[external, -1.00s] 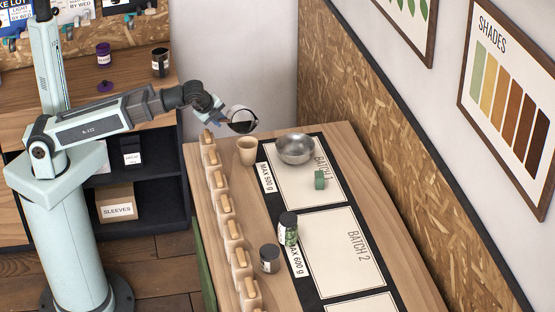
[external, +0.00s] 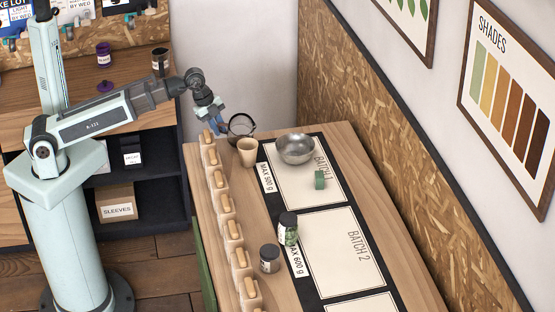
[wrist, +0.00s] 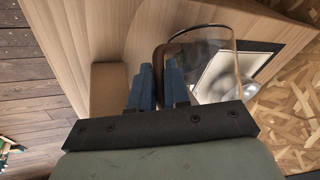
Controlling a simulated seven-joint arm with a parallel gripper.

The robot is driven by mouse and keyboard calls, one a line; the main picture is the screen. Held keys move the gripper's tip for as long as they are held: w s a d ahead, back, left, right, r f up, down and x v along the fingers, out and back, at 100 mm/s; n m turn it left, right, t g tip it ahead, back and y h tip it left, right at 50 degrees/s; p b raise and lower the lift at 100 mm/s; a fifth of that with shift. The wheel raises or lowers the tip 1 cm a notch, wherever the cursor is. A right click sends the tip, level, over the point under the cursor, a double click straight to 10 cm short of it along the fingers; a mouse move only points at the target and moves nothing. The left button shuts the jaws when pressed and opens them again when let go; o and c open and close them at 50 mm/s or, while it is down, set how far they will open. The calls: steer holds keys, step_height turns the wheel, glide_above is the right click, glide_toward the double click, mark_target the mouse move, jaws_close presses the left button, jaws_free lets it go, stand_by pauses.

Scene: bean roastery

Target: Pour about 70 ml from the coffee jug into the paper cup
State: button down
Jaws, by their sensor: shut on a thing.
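The coffee jug (external: 241,124) is clear glass with a dark rim, roughly upright, just behind the paper cup. In the wrist view its glass wall (wrist: 213,52) and brown handle (wrist: 157,60) show. My gripper (external: 219,123) is shut on the handle; its blue fingers (wrist: 158,85) sit either side of it in the wrist view. I cannot tell whether the jug touches the table, nor how much coffee it holds. The tan paper cup (external: 247,153) stands upright on the table, below and in front of the jug in the external view. Its contents are not visible.
A metal bowl (external: 296,149) stands right of the cup on the Batch 1 mat (external: 308,190), with a green item (external: 320,180) near it. Several wooden blocks (external: 223,203) line the left table edge. The right side is clear.

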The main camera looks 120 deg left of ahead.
steer(key=shift+s+a+f+m+t+h+b, duration=0.15)
steer(key=shift+s+a+f+t+h+b, duration=0.1)
steer(key=shift+t+h, duration=0.25)
steer(key=shift+s+a+f+m+t+h+b, duration=0.2)
steer(key=shift+a+f+t+h, duration=0.1)
steer(key=shift+h, duration=0.4)
steer(key=shift+s+a+f+m+t+h+b, duration=0.1)
steer(key=shift+m+t+h+b, duration=0.1)
steer(key=shift+t+h+b, duration=0.25)
steer(key=shift+s+a+r+m+t+h+b, duration=0.1)
steer(key=shift+s+m+t+h, duration=0.1)
steer(key=shift+h, duration=0.35)
steer(key=shift+s+a+f+m+t+h+b, duration=0.1)
steer(key=shift+m+t+h+b, duration=0.05)
steer(key=shift+t+h+b, duration=0.3)
